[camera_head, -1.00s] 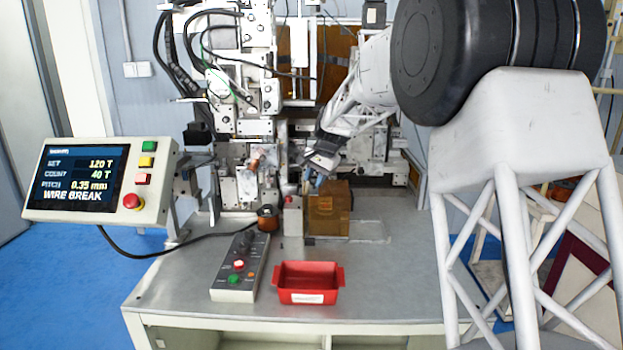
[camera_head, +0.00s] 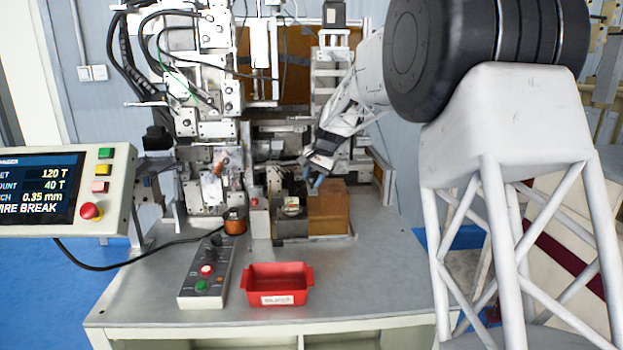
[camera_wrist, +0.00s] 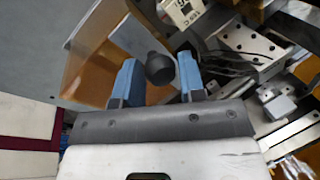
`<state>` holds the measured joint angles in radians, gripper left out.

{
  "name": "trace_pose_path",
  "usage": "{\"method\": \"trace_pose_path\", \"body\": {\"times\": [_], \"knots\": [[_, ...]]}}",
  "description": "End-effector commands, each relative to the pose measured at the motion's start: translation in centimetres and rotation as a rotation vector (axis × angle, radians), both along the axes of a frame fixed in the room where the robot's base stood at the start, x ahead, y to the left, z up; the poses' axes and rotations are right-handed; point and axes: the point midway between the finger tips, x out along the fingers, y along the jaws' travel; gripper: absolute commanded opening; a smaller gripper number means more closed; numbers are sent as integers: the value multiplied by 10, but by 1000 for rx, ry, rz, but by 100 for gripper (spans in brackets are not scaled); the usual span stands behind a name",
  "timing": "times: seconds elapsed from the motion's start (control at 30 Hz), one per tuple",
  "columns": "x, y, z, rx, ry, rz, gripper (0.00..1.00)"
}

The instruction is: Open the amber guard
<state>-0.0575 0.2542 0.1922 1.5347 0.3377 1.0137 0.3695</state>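The amber guard (camera_head: 329,212) is a brownish see-through box on the machine table in the head view. It stands to the right of the winding area, and a small fixture (camera_head: 291,207) shows uncovered to its left. The guard also shows at the upper left of the wrist view (camera_wrist: 100,62). A round black knob (camera_wrist: 160,68) sits between my blue fingertips. In the head view my gripper (camera_head: 316,174) is at the guard's top left, where the knob is hidden.
A red bin (camera_head: 277,285) and a grey button box (camera_head: 207,272) stand at the table's front. A control panel (camera_head: 65,194) reading WIRE BREAK is at the left. The winder's metal parts (camera_head: 205,130) rise behind. The table right of the guard is clear.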

Motion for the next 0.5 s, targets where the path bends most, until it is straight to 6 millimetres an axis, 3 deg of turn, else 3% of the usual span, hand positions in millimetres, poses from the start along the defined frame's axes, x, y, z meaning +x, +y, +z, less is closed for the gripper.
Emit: {"method": "trace_pose_path", "body": {"times": [0.13,0.5], "knots": [[0,0,0,0,1,0,57],[-1,0,2,0,1,0,57]]}}
